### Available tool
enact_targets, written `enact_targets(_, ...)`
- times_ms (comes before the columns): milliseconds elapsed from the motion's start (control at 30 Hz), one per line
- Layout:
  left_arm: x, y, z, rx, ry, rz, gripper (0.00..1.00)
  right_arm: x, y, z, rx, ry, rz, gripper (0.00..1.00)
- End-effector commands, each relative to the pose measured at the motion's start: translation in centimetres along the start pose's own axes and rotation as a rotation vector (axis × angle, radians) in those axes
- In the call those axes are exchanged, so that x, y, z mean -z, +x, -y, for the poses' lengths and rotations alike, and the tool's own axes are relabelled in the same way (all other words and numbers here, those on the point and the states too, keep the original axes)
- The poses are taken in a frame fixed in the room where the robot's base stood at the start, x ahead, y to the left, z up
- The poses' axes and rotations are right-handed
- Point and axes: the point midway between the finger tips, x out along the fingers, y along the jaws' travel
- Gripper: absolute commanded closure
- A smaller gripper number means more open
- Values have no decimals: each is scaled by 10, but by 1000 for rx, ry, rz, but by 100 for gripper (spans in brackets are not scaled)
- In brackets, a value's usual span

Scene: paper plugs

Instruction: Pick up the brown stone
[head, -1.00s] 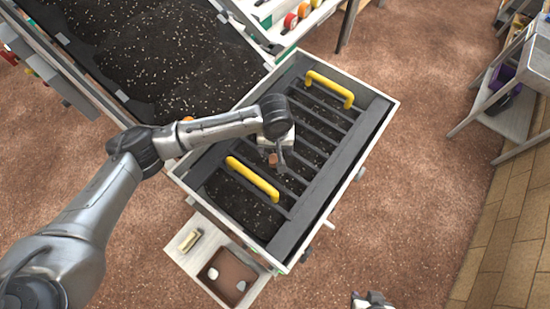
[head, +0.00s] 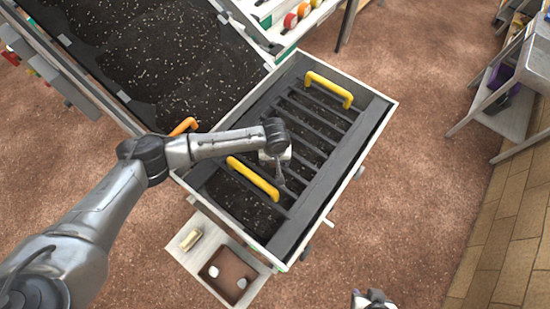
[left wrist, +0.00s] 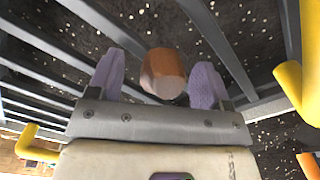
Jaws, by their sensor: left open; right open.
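The brown stone (left wrist: 163,73) is a smooth rounded lump that lies at the dark bars of the grate, between the two pale purple fingers of my left gripper (left wrist: 157,62). The fingers are open, with a gap visible on each side of the stone. In the head view my left gripper (head: 280,172) is over the middle of the grate (head: 325,172), and the stone is hidden there. My right gripper (head: 372,299) shows only partly at the bottom edge, open and away from the grate.
Yellow handles (head: 330,88) (head: 253,178) stand up from the grate on both sides of my left gripper. A small tray (head: 228,275) with pale stones is at the box's front. A large bed of dark soil (head: 150,55) lies at upper left.

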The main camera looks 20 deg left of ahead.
Motion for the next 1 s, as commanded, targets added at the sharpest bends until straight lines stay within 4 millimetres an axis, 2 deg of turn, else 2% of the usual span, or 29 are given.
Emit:
enact_targets(167, 0, 0, 0, 0, 0, 0, 28, 0, 0, 0, 0, 0, 0, 57)
enact_targets(733, 0, 0, 0, 1, 0, 0, 81, 1, 0, 3, 8, 10, -1, 57)
enact_targets(1000, 0, -1, 0, 0, 0, 0, 83, 0, 0, 3, 8, 10, -1, 57)
